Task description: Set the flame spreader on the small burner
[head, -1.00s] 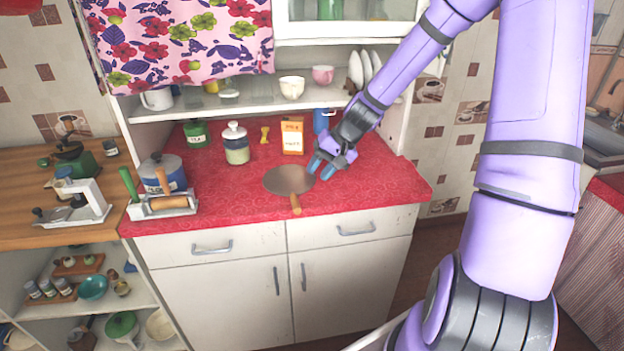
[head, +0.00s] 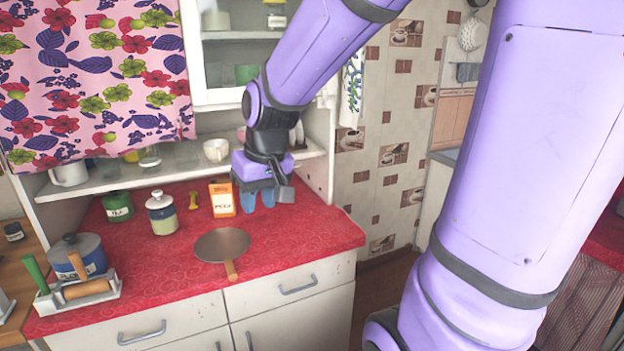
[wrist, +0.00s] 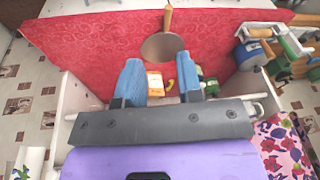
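The flame spreader looks to be the round brown-grey disc (head: 222,244) with a wooden handle, lying flat on the red counter. It also shows in the wrist view (wrist: 160,46), beyond the fingertips. My gripper (head: 258,199) points down over the back right of the counter, apart from the disc. Its two blue fingers are spread with nothing held between them, as the wrist view shows (wrist: 160,76). I cannot make out a small burner in these frames.
An orange box (head: 222,199) stands close left of my gripper. A striped jar (head: 162,214), green tin (head: 118,207), blue pot (head: 77,257) and rolling-pin tray (head: 92,293) stand farther left. A shelf (head: 120,179) overhangs the counter's back. The counter's front right is clear.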

